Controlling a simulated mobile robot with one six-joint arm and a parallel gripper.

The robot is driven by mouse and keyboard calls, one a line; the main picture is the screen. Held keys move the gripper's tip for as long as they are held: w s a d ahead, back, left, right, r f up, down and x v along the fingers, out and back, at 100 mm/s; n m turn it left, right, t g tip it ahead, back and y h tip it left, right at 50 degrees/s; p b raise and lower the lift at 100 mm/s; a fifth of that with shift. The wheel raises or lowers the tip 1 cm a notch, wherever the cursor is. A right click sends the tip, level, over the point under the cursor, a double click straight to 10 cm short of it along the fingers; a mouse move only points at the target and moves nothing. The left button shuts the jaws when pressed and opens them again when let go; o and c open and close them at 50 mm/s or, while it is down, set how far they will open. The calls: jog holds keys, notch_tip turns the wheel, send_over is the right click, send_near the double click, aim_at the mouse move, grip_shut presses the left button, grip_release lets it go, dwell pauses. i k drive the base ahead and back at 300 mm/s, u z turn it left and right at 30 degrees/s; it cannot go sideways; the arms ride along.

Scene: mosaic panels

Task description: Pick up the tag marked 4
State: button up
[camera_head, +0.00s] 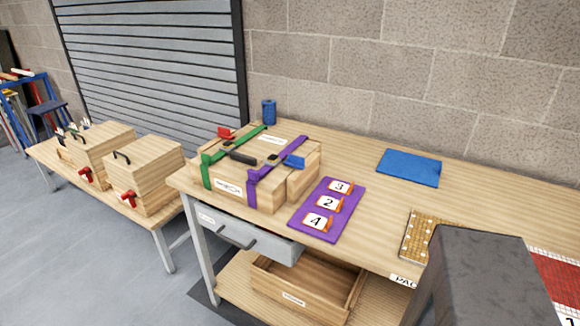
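The tag marked 4 (318,222) is a small white tag with an orange edge. It sits on a purple mat (301,223) near the front edge of the workbench, at the mat's near end. The tag marked 2 (328,203) and the tag marked 3 (340,187) are behind it on the same mat, in a row. A dark grey block-like part at the lower right looks like part of my arm. My gripper's fingers are not in view.
A strapped wooden box (268,190) stands left of the mat. A blue cloth or pad (409,167), a blue can (269,112) and a perforated tan panel (420,236) are on the workbench (372,205). Below are a grey drawer (250,237) and an open wooden crate (305,288).

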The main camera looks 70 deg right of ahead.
aim_at(317, 222)
jog(key=z, duration=5)
jog(key=i, duration=0.15)
jog(key=u, duration=3)
jog(key=k, duration=0.95)
jog(key=u, duration=0.2)
jog(key=i, duration=0.8)
